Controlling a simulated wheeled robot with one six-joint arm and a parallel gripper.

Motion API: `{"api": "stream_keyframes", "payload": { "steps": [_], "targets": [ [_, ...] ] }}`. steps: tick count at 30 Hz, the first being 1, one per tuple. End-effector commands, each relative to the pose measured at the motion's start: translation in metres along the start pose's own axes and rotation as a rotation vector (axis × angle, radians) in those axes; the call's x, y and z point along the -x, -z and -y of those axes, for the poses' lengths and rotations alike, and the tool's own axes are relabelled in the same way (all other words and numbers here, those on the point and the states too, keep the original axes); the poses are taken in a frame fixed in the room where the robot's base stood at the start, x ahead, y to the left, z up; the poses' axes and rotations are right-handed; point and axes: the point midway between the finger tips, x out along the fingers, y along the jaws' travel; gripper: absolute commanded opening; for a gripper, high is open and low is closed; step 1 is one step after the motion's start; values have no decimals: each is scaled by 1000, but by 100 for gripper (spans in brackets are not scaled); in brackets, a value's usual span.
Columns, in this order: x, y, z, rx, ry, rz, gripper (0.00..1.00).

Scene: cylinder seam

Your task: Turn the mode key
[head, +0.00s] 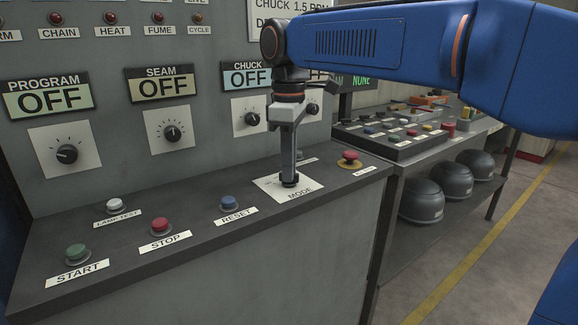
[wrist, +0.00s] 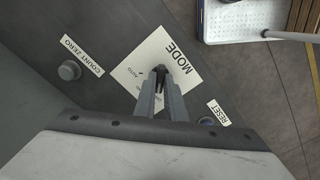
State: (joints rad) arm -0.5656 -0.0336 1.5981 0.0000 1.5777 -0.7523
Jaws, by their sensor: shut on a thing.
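The mode key is a small dark key switch on a white plate (head: 270,190) labelled MODE, on the sloping desk of the console. My gripper (head: 289,179) points straight down over the plate, its fingertips shut on the mode key (head: 289,183). In the wrist view my gripper (wrist: 160,84) has its fingers around the dark mode key (wrist: 160,70), on the white plate (wrist: 180,50). The word AUTO shows beside the key. The fingers hide much of the key, and I cannot tell which mark it points to.
The reset button (head: 231,203) is left of the plate, with the stop button (head: 161,226) and start button (head: 77,252) farther left. A red button (head: 350,158) is to the right. Program, seam and chuck dials line the upright panel behind. A bench stands right.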

Motion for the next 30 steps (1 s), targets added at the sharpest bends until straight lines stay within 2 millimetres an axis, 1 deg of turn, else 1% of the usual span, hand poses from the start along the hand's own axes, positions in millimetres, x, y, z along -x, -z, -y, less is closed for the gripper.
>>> {"api": "stream_keyframes", "payload": {
  "steps": [9,21,22,23,24,30],
  "targets": [
    [1,0,0,73,-2,-1,0],
    [1,0,0,78,-2,-1,0],
    [1,0,0,78,-2,-1,17],
    [1,0,0,77,-2,-1,24],
    [1,0,0,77,-2,-1,29],
    [0,0,0,77,-1,-1,29]
  ]
}}
